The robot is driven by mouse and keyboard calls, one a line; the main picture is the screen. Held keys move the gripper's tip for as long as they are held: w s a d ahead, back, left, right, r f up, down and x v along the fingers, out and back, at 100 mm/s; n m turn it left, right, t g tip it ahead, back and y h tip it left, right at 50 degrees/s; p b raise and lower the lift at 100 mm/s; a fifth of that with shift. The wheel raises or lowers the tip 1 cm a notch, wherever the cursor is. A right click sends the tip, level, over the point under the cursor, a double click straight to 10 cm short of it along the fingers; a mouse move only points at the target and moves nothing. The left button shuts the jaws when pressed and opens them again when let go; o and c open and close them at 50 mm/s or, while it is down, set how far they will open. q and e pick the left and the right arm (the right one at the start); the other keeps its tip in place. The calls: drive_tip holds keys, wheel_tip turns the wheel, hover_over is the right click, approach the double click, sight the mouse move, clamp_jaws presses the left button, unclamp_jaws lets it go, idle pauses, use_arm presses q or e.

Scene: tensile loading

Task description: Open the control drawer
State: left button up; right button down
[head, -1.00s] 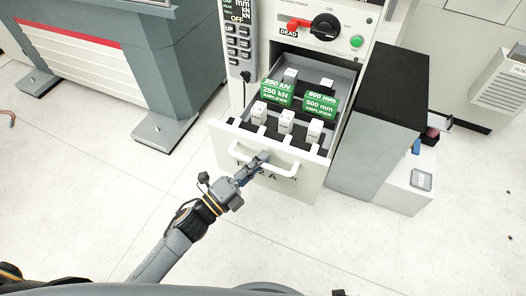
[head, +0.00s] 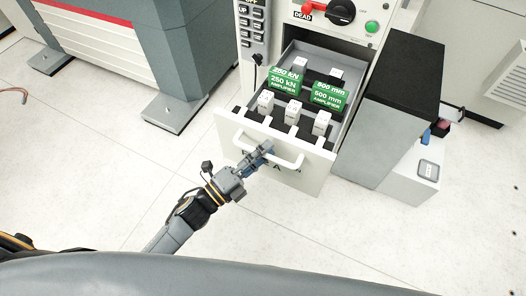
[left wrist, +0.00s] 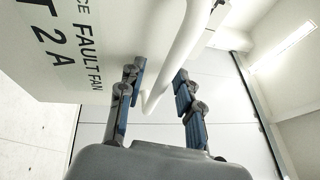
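The control drawer (head: 234,128) stands pulled out of the white cabinet, and its inside shows from above. It holds white blocks and green amplifier labels. A white bar handle (head: 291,163) crosses its front; it also shows in the left wrist view (left wrist: 182,45). My left gripper (head: 268,150) is at the handle. In the left wrist view its two blue-padded fingers (left wrist: 160,80) stand apart, with the bar between them. A gap shows on the left finger's side; contact on the right side is unclear. My right gripper is not in view.
A grey box with a black top (head: 405,75) stands close to the drawer's right side. A grey machine (head: 150,60) with feet is at the upper left. Knobs and a green button (head: 372,27) sit above the drawer. The floor in front is clear.

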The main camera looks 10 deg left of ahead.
use_arm(q)
drive_tip(key=v, duration=1.2)
idle(0.5)
